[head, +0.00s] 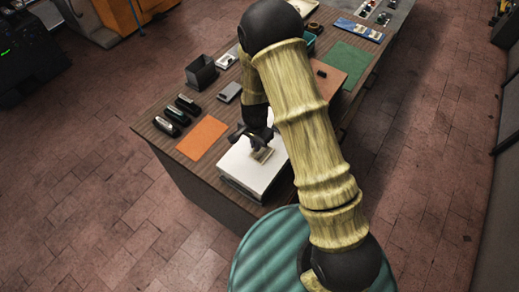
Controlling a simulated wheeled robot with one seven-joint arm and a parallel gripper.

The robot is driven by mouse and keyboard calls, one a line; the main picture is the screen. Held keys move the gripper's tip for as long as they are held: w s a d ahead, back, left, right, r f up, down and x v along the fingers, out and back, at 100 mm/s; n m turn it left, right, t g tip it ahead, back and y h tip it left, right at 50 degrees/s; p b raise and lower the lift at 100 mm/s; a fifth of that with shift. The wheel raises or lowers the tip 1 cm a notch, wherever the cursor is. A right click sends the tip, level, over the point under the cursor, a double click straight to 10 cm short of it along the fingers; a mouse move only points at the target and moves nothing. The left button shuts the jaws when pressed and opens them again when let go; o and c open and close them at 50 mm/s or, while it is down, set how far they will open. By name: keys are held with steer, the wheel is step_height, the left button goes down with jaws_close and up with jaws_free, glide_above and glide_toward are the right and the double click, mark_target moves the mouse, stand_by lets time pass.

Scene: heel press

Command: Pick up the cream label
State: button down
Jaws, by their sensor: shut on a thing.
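The cream label (262,155) is a small pale piece over the white sheet or board (250,172) near the front corner of the wooden table. My gripper (258,147) reaches down onto it and is shut on it. The fingers hide part of the label. I cannot tell whether the label touches the white surface or is just above it.
An orange sheet (202,138) lies left of the white board. Dark rounded items (187,104), a small grey block (228,92) and a dark open box (201,73) stand behind it. A green mat (349,63) lies at the right. My arm hides the table's middle.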

step_height(320, 180, up, 10)
steer(key=b, duration=0.3)
steer(key=shift+b, duration=0.35)
stand_by(0.5)
steer(key=f, duration=0.3)
steer(key=shift+w+a+p, duration=0.25)
steer(key=shift+p, duration=0.1)
steer(key=shift+f+b, duration=2.35)
steer(key=shift+f, duration=0.8)
steer(key=shift+s+f, duration=0.1)
steer(key=shift+f, duration=0.45)
